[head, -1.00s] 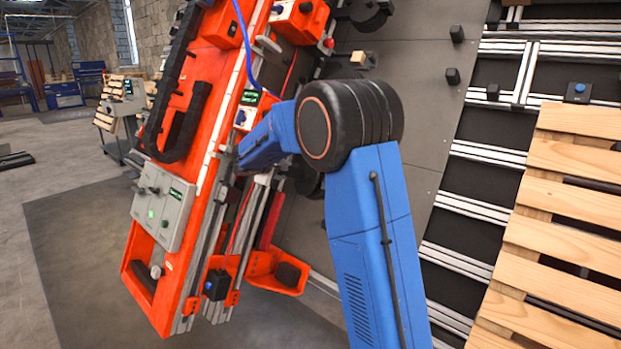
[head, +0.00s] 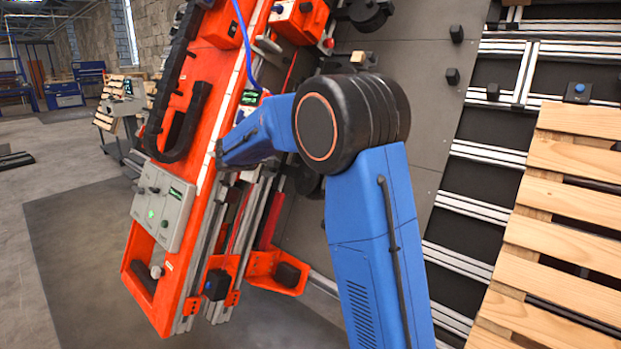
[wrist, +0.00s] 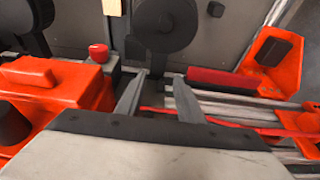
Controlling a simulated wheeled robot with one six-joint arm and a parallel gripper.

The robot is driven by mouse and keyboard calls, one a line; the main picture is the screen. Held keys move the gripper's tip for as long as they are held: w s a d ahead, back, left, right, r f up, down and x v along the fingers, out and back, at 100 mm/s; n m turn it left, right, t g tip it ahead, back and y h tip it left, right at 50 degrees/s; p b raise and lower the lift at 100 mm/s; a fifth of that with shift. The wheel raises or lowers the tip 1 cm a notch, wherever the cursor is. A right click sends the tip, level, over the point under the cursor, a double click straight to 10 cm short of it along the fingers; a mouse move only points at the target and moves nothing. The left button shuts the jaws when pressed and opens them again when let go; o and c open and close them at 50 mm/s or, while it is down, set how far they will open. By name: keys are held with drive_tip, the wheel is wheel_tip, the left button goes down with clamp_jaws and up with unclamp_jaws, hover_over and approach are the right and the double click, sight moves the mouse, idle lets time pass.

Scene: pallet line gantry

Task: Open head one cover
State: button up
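My gripper (wrist: 160,82) is open in the wrist view, its two grey fingers apart with nothing seen held between them. A black round wheel on a stem (wrist: 166,28) is just beyond the fingertips. To the left is an orange box with a raised grip (wrist: 62,92); the fingers are apart from it. An orange bracket with a black pad (wrist: 268,58) is at the right; it also shows low on the machine in the head view (head: 277,272). I cannot tell which part is the head one cover. In the head view my gripper is not clearly visible.
The orange gantry beam (head: 205,190) slants across the head view, with a grey control box (head: 160,205) and a black cable chain (head: 180,130). A red button (wrist: 99,53) sits behind the orange box. A wooden pallet (head: 560,215) stands at the right.

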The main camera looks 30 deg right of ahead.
drive_tip(key=shift+s, duration=0.1)
drive_tip(key=s+a+r, duration=0.1)
drive_tip(key=s+r, duration=0.1)
drive_tip(key=s, duration=0.7)
drive_tip(key=shift+a+r, duration=0.2)
idle(0.5)
idle(0.4)
